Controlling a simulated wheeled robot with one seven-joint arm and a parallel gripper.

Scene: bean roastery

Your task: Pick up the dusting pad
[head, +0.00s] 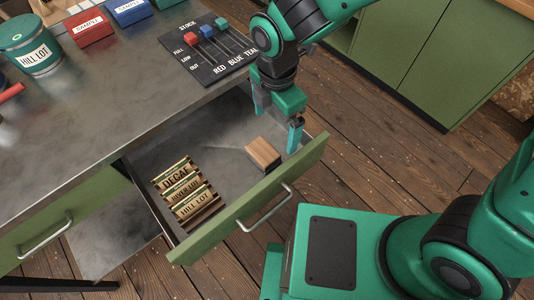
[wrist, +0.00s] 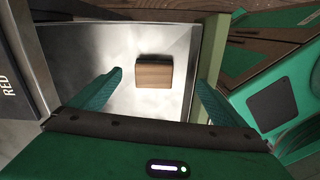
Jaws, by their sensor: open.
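The dusting pad appears to be the small brown wooden block (head: 263,153) lying in the open drawer, near its front right; its underside is hidden. It also shows in the wrist view (wrist: 154,74), ahead of the fingers and roughly between their lines. My gripper (head: 277,122) is over the right part of the drawer, a little beyond the block in the head view. In the wrist view my gripper (wrist: 160,80) has its two teal fingers spread wide, with nothing held between them. The block looks apart from both fingers.
The open drawer (head: 230,215) has a green front wall with a handle. Wooden label blocks (head: 187,190), including DECAF and HILL LOT, lie at its left. On the counter (head: 120,100) stand a black stock board (head: 205,62), a HILL LOT tin (head: 30,45) and red and blue boxes.

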